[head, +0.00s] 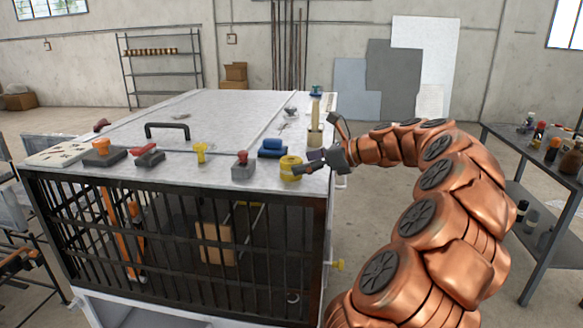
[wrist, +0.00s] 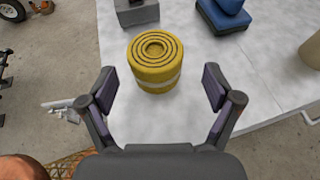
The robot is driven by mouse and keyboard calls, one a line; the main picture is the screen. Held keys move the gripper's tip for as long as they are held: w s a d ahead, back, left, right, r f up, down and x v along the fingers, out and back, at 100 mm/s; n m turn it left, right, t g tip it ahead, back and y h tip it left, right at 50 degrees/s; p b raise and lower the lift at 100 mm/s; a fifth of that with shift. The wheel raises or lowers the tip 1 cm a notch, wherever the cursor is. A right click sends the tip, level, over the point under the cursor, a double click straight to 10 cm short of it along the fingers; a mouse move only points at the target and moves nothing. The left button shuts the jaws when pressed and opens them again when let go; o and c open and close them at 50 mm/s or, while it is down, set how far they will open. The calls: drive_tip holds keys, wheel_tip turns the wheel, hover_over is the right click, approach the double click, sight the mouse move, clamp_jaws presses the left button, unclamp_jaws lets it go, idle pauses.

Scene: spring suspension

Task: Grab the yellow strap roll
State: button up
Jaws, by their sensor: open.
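The yellow strap roll (head: 290,168) stands upright on the grey table top (head: 215,105), near its right front corner. In the wrist view the strap roll (wrist: 155,62) shows dark rings on top and a pale band around its side. My gripper (head: 308,162) is at the right of the roll in the head view. In the wrist view my gripper (wrist: 162,92) is open, with the roll ahead, centred between the two fingers and just beyond their tips. The fingers appear apart from the roll.
A grey block with a red knob (head: 243,166) and a blue block (head: 272,148) stand close to the roll. A beige cylinder (head: 314,137) stands behind my gripper. The table's edge runs close by; a dark side table (head: 530,160) is at the right.

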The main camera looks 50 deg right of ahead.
drive_tip(key=x, duration=0.1)
drive_tip(key=p+x, duration=0.1)
drive_tip(key=x, duration=0.1)
drive_tip(key=shift+w+a+f, duration=0.1)
drive_tip(key=shift+a, duration=0.3)
drive_tip(key=shift+w+f, duration=0.2)
drive_tip(key=shift+w, duration=0.15)
drive_tip(key=shift+c, duration=0.2)
drive_tip(key=c, duration=1.4)
